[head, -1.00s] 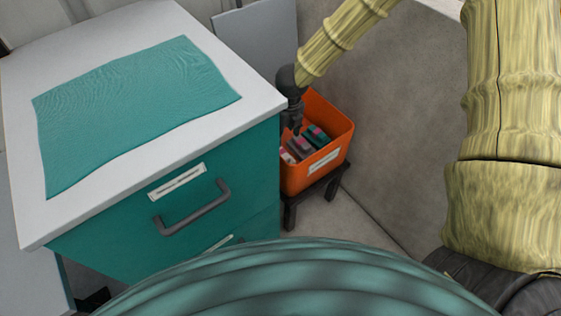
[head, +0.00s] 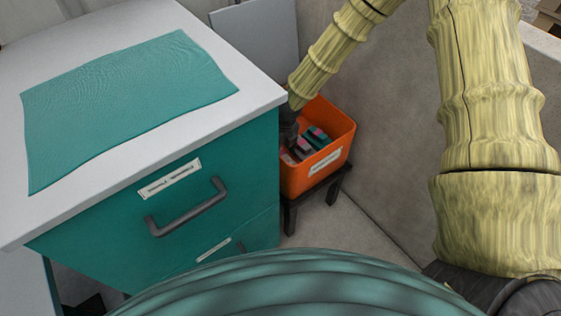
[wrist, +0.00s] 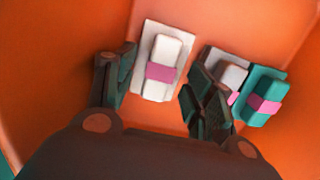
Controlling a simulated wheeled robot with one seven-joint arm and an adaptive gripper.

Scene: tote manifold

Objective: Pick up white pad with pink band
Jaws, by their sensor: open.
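The white pad with a pink band (wrist: 167,53) lies in the orange tote (head: 337,132), seen in the wrist view near the upper middle. My gripper (wrist: 158,92) is open inside the tote, one finger to the left of the white pad and the other to its right. The pad stands between and slightly beyond the fingers; I cannot tell whether they touch it. In the head view my gripper (head: 289,138) is at the tote's left side, and the white pad is mostly hidden there.
A grey pad (wrist: 231,75) and a teal pad (wrist: 262,92), with pink bands, lie right of the white pad, close to the right finger. The tote walls surround the gripper. A teal drawer cabinet (head: 200,190) with a white top stands left of the tote.

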